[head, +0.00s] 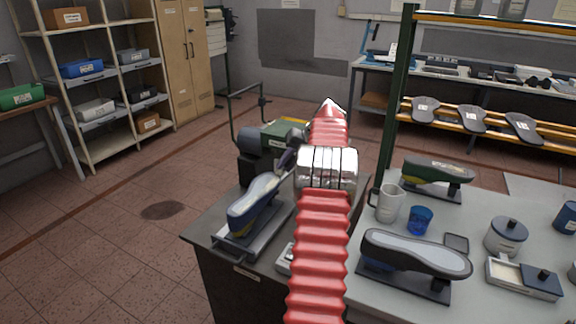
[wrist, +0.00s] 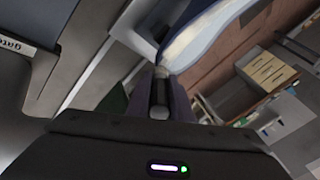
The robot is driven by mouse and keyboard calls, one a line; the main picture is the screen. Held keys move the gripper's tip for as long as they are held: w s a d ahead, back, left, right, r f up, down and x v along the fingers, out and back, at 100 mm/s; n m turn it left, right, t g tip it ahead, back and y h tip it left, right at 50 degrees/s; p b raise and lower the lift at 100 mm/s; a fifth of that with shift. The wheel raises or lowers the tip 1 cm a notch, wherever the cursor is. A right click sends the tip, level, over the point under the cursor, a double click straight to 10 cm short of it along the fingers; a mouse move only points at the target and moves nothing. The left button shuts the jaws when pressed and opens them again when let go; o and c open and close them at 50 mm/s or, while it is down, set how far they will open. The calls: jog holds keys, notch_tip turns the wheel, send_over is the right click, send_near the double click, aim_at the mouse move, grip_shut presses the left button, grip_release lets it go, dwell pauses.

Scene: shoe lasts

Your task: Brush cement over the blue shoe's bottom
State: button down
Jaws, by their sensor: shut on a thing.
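The blue shoe (head: 250,210) is fixed bottom-up on a stand on the dark bench, its pale grey-blue bottom facing upward. My gripper (head: 285,163) is just above the shoe's far end, partly hidden behind my arm. In the wrist view the gripper (wrist: 160,85) is shut on a slim grey handle (wrist: 160,100), which looks like the brush. Its bristles are not clear, and I cannot tell whether it touches the shoe. The shoe's blue side and pale edge (wrist: 190,42) show just beyond the fingers.
The right table (head: 485,225) holds a dark shoe (head: 415,252), a green shoe (head: 437,172), a white mug (head: 389,203), a blue cup (head: 420,220), a lidded grey pot (head: 505,236) and a tray (head: 521,279). A green-and-grey machine (head: 262,142) stands behind the blue shoe. Floor is clear at left.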

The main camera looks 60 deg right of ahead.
jog(key=shift+w, duration=0.45)
jog(key=shift+a+f, duration=0.1)
jog(key=shift+s+a, duration=0.15)
jog(key=shift+a, duration=1.65)
jog(key=shift+a+r, duration=0.15)
jog(key=shift+r, duration=0.05)
jog(key=shift+s+a, duration=0.15)
jog(key=shift+a, duration=1.55)
jog(key=shift+a, duration=0.1)
jog(key=shift+s+a, duration=0.15)
jog(key=shift+a, duration=1.6)
jog(key=shift+a, duration=0.1)
